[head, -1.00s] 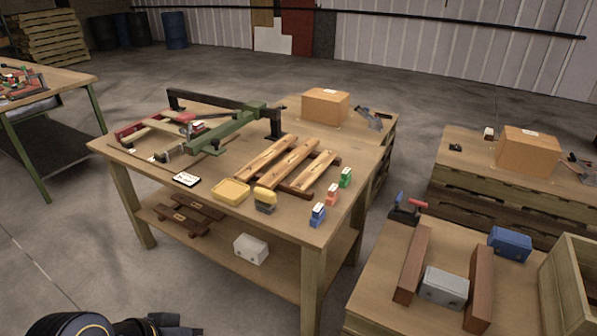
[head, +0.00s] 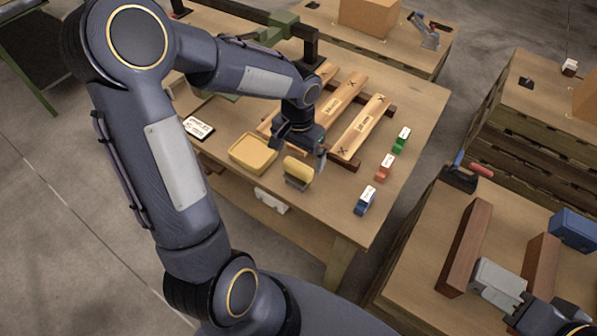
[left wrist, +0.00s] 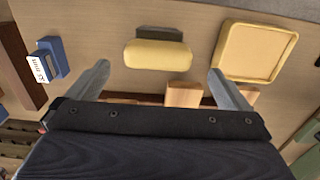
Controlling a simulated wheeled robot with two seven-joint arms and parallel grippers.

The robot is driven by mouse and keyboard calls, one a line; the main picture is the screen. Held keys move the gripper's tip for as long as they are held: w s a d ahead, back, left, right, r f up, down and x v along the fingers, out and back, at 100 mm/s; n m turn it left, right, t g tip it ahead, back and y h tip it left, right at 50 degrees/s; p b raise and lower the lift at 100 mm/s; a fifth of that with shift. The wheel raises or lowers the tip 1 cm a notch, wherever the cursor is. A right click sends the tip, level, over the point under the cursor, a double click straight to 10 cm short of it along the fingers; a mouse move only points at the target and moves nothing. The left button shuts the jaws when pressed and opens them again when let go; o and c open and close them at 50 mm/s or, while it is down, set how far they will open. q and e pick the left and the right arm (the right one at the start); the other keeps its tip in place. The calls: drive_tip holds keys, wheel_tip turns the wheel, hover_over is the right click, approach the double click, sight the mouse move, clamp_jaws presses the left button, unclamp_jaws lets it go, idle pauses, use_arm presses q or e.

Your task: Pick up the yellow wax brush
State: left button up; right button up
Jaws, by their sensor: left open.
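The yellow wax brush (head: 297,169) has a rounded yellow top over a grey base and sits on the wooden table near its front edge. It also shows in the left wrist view (left wrist: 158,54), lying crosswise ahead of the gap between the fingers. My left gripper (head: 299,153) is open and empty, close above and just behind the brush in the head view. Its two fingers (left wrist: 161,80) show spread apart in the left wrist view, not touching the brush. My right gripper (head: 524,314) is partly in view at the lower right; its jaws are unclear.
A shallow yellow tray (head: 253,152) sits just left of the brush. Wooden boards (head: 360,127) lie behind it. Blue (head: 366,200), red (head: 385,167) and green (head: 401,139) labelled items stand to the right. A white card (head: 198,128) lies left of the tray.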

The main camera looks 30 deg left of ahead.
sight(298, 164)
use_arm(q)
wheel_tip(298, 164, down, 6)
drive_tip(key=shift+s+d+f+p, duration=0.1)
drive_tip(key=shift+f+p, duration=0.15)
drive_tip(key=shift+p, duration=0.05)
drive_tip(key=c, duration=1.1)
drive_tip(key=shift+o, duration=0.2)
drive_tip(key=shift+r, duration=0.15)
